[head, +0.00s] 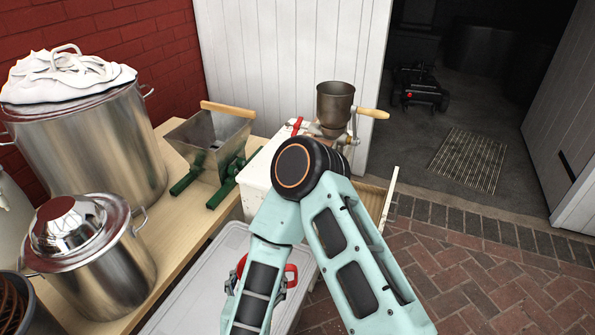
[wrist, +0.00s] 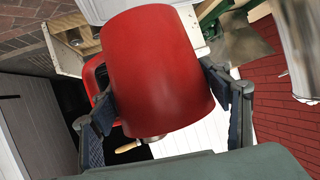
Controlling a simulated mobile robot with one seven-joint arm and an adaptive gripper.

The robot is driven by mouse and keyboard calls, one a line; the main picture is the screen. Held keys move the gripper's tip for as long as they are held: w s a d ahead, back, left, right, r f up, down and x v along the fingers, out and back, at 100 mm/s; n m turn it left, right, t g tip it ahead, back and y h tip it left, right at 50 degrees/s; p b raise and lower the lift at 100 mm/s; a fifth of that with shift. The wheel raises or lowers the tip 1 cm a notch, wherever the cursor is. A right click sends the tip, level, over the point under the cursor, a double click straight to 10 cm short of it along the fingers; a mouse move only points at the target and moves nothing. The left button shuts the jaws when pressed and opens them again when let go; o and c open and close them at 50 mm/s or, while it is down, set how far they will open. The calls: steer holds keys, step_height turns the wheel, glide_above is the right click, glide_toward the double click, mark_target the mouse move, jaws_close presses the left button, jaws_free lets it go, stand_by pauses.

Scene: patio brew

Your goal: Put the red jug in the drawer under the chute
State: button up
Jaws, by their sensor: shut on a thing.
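The red jug (wrist: 157,65) fills the middle of the wrist view, with its handle (wrist: 93,78) on the left. My gripper (wrist: 160,92) is shut on it, one finger on each side. In the head view my forearm hides most of the jug, and only red edges (head: 291,268) show beside my gripper. A pulled-out drawer (head: 391,197) with a white front and pale wooden inside shows at the right of the white cabinet, partly behind my arm. It also shows in the wrist view (wrist: 57,47), upper left, with something small and dark inside. I cannot make out the chute.
A hand mill with a dark hopper (head: 336,105) stands on the cabinet (head: 257,172). Left, a wooden table (head: 188,237) holds steel pots (head: 95,130) and a metal hopper with green parts (head: 210,135). A pale grey lid or bin (head: 200,295) lies below. Brick floor (head: 480,260) is clear at right.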

steer(key=w+d+r, duration=0.4)
steer(key=w+r, duration=0.2)
steer(key=w, duration=0.3)
steer(key=w+d+r, duration=0.4)
steer(key=w+r, duration=0.3)
steer(key=w, duration=0.2)
steer(key=w+d+r, duration=0.2)
steer(key=d+r, duration=0.3)
steer(key=d, duration=0.4)
steer(key=w+d+r, duration=0.2)
steer(key=d+r, duration=0.4)
steer(key=d, duration=0.3)
step_height(320, 180, up, 29)
steer(key=p, duration=2.9)
steer(key=shift+s+d, duration=0.15)
steer(key=shift+d, duration=0.1)
steer(key=shift+a, duration=0.1)
